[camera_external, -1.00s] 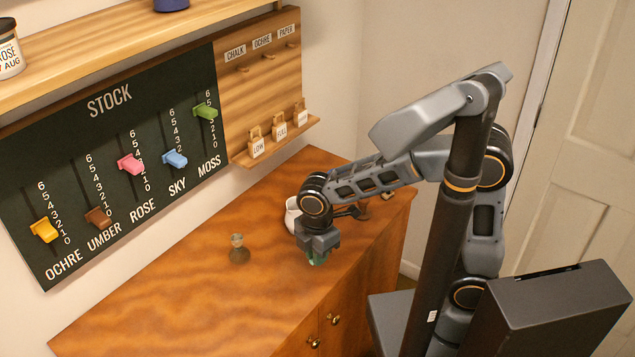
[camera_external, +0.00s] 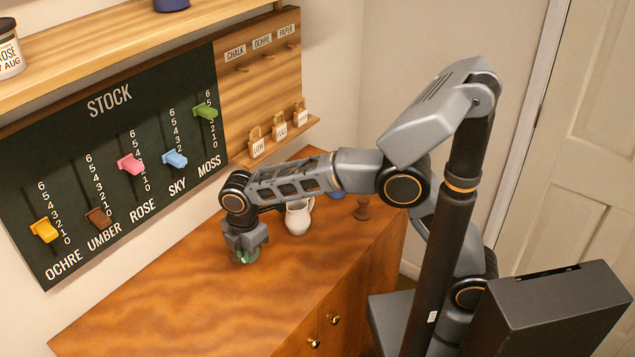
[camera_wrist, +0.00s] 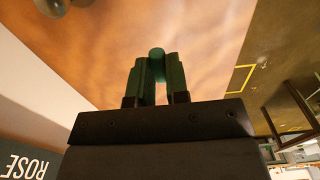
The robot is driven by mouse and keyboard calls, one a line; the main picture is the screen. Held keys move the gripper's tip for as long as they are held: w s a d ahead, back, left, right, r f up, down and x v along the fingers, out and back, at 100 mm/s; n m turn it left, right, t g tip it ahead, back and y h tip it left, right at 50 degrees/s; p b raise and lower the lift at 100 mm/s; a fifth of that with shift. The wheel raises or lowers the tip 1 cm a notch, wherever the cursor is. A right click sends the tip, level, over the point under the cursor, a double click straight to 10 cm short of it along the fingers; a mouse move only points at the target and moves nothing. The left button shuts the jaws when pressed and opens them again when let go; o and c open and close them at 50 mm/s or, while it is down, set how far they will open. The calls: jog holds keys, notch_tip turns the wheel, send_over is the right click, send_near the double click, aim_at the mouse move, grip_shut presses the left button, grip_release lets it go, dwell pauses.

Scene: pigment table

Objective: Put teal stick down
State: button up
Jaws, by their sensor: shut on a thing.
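My gripper (camera_external: 245,254) is low over the wooden cabinet top in the external view, with its fingers pointing down. It is shut on the teal stick (camera_wrist: 157,52), whose rounded teal end shows between the two dark green fingers in the wrist view. In the external view only a little teal shows at the fingertips, and the rest of the stick is hidden. The gripper is where a small glass-like vessel stood earlier and largely hides that spot. I cannot tell whether the stick touches the vessel or the cabinet top.
A white jug (camera_external: 298,217) stands right of my gripper, with a brown stamp-like object (camera_external: 361,209) and a blue item (camera_external: 337,195) beyond. The STOCK board (camera_external: 110,135) with sliders rises behind. The front-left cabinet top (camera_external: 170,310) is clear. A greyish object (camera_wrist: 50,6) shows in the wrist view.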

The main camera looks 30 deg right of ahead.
jog(key=w+a+f+p, duration=0.2)
jog(key=w+a+f, duration=0.1)
jog(key=a, duration=0.3)
jog(key=p, duration=0.1)
send_over(244, 304)
jog(key=f, duration=0.5)
jog(key=shift+s+d+f, duration=0.1)
jog(key=shift+s+d, duration=0.05)
jog(key=shift+d, duration=0.1)
jog(key=shift+a+f, duration=0.2)
jog(key=shift+f, duration=1.65)
jog(key=shift+f, duration=0.15)
jog(key=o, duration=0.6)
jog(key=shift+o, duration=0.2)
notch_tip(244, 304, up, 12)
jog(key=shift+r, duration=0.2)
